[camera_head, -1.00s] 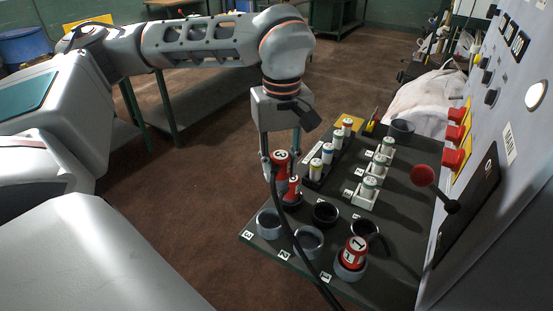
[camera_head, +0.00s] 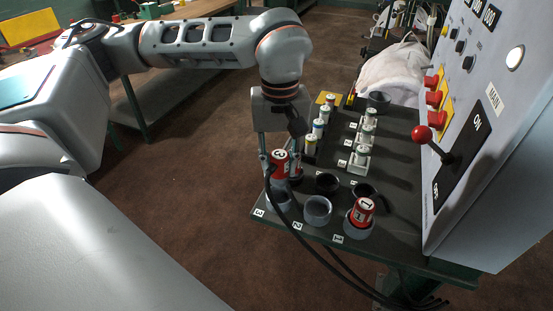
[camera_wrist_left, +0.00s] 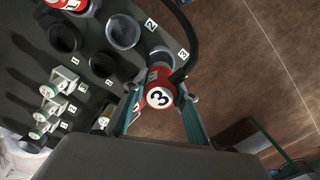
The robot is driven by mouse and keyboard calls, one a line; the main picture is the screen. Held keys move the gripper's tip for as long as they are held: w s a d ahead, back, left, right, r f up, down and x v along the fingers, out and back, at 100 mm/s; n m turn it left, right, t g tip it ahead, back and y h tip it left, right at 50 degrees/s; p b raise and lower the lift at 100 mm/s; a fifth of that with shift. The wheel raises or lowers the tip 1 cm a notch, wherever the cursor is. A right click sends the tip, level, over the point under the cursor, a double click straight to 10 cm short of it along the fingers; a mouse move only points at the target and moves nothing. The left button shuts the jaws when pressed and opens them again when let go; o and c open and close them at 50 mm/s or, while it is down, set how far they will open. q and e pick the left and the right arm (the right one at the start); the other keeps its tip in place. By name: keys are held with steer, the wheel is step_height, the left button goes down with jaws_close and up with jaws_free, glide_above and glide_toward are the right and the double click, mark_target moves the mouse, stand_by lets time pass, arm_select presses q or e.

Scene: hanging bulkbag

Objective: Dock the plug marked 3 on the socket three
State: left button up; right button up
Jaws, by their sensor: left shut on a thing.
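My left gripper (camera_head: 279,160) is shut on the red plug marked 3 (camera_head: 280,167), whose white number disc faces up in the left wrist view (camera_wrist_left: 159,97). A black cable runs from it. The plug is over the grey socket three (camera_head: 283,200), the leftmost of the front row, beside the label 3 (camera_head: 258,212). The plug partly hides the socket, and I cannot tell whether they touch. Another red plug (camera_head: 296,172) stands just behind, mostly hidden by the held one. My right gripper is not in view.
Grey socket two (camera_head: 318,210) is empty. A red plug marked 1 (camera_head: 364,210) sits in the right front socket. Dark empty holders (camera_head: 327,184) stand behind. A control panel with a red-knobbed lever (camera_head: 422,134) rises at the right. Cables hang over the board's front edge.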

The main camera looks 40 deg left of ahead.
mark_target(279, 184)
arm_select(q)
steer(key=shift+f, duration=0.1)
steer(key=shift+f+b, duration=0.7)
steer(key=shift+f, duration=0.1)
step_height(279, 184, down, 3)
steer(key=b, duration=0.2)
steer(key=shift+f+b, duration=0.2)
steer(key=shift+b, duration=0.1)
steer(key=shift+f, duration=0.35)
